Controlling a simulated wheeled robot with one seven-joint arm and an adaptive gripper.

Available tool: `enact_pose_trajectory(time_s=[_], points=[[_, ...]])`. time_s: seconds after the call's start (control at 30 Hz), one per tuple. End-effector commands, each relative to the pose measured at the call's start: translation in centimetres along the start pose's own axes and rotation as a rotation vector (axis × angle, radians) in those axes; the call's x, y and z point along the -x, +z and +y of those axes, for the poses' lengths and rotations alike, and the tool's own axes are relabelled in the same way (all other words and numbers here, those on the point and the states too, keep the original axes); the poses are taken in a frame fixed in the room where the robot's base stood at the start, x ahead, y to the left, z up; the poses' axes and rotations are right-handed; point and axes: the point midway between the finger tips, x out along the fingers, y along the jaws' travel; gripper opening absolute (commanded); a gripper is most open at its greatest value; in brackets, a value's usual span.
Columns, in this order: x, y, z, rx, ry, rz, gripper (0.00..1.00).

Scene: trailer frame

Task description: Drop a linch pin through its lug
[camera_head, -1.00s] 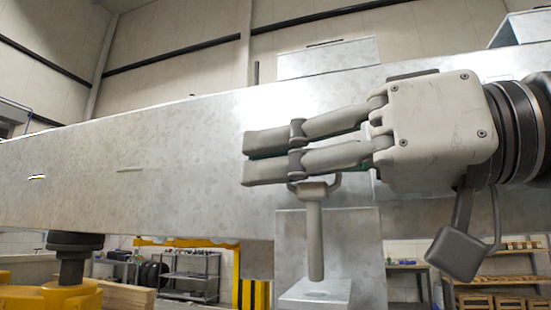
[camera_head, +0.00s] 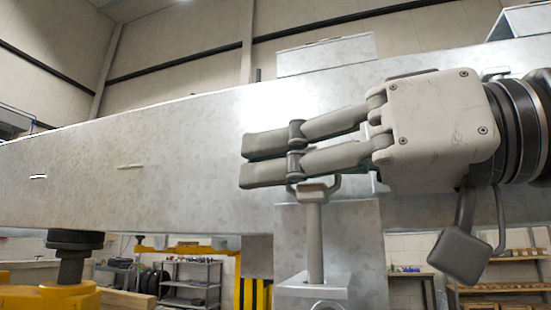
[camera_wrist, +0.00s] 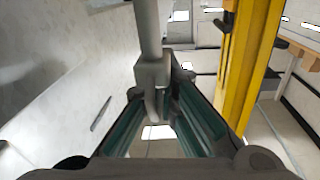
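The pin's lower end meets the top plate of the lug (camera_head: 297,288) in the picture. The lug is a pale metal bracket. I cannot tell whether the tip is in the plate's hole or just above it, as the hole is hidden.
The galvanised beam (camera_head: 150,180) runs across behind my gripper. A metal plate (camera_head: 355,245) hangs from it behind the pin. A yellow stand with a dark jack screw (camera_head: 72,262) is at lower left. Shelving (camera_head: 190,282) stands in the background.

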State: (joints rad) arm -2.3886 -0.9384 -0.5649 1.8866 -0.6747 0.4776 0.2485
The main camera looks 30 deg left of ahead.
Motion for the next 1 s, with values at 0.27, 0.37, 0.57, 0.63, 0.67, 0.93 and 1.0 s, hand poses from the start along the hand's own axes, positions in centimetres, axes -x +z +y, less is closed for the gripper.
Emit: enact_pose_trajectory(time_s=[0.27,0.37,0.57,0.63,0.67,0.93,1.0], points=[[0.0,0.9,0.1,0.001,0.0,0.001,0.0],[0.0,1.2,0.1,0.001,0.0,0.001,0.0],[0.0,1.7,0.2,0.0,0.0,0.0,0.0],[0.0,1.9,0.2,0.0,0.0,0.0,0.0],[0.0,2.0,0.2,0.0,0.0,0.0,0.0],[0.0,2.8,0.3,0.001,0.001,0.0,0.0],[0.0,3.0,0.3,0.001,0.001,0.0,0.0]])
